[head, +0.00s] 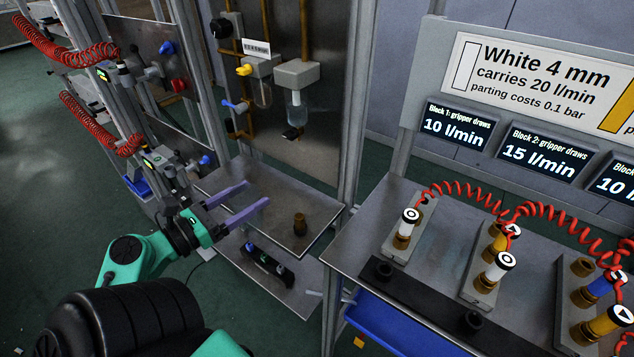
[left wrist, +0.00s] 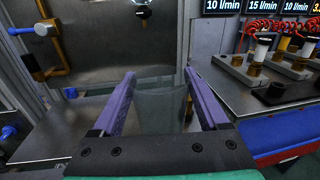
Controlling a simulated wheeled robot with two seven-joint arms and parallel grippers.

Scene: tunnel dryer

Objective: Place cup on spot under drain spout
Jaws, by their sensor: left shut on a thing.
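My left gripper (head: 256,194) reaches in from the left over a grey metal shelf (head: 322,212). It also shows in the left wrist view (left wrist: 160,80), with its two purple fingers on either side of a faint, see-through cup (left wrist: 162,108). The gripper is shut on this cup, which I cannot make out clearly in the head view. A clear filter bowl (head: 296,115) hangs on the back panel, with a small dark fitting (head: 292,133) at its lower end that looks like the drain spout. I cannot make out a marked spot below it. My right gripper is not in view.
A small brass fitting (head: 300,224) stands on the shelf, right of the fingers. A black block (head: 268,262) lies on a lower shelf. An upright frame post (head: 357,100) separates this bay from the right bench, which holds valve blocks (head: 404,235) and red coiled hoses.

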